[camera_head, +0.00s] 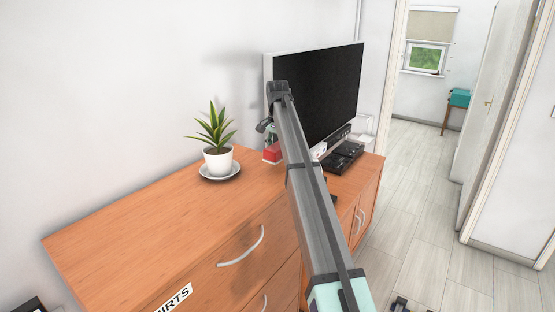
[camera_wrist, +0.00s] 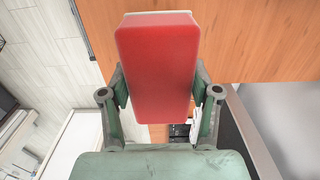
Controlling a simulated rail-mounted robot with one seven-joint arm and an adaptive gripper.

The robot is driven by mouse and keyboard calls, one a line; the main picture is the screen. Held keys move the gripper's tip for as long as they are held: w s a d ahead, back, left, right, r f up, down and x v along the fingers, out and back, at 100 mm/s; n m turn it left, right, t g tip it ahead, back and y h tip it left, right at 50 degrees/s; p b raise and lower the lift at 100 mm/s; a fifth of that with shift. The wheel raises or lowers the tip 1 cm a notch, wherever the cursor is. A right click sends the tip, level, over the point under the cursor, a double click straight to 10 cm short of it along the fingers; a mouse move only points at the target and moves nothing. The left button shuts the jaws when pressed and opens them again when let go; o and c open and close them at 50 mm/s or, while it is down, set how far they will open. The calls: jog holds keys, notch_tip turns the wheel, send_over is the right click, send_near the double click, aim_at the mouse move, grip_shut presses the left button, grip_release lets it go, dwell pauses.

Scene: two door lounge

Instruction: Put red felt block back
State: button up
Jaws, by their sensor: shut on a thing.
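The red felt block (camera_wrist: 157,70) is held between the two green fingers of my gripper (camera_wrist: 160,92) in the wrist view. The block has a red face and a pale strip along its far edge. In the head view the red block (camera_head: 272,155) shows small beside the left edge of the television, just over the wooden dresser top (camera_head: 130,235). My gripper (camera_head: 268,135) is above it, partly hidden by my arm. I cannot tell whether the block touches the dresser.
A potted plant (camera_head: 217,155) on a saucer stands left of the gripper. The television (camera_head: 335,90) is close on the right, with a black box (camera_head: 345,157) before it. The dresser's left top is clear. An open doorway lies at the right.

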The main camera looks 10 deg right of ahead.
aim_at(277, 169)
jog(key=shift+f+p, duration=0.8)
jog(key=shift+f, duration=1.45)
jog(key=shift+f, duration=0.1)
jog(key=o, duration=1.1)
notch_tip(277, 169, up, 12)
jog(key=b, duration=0.5)
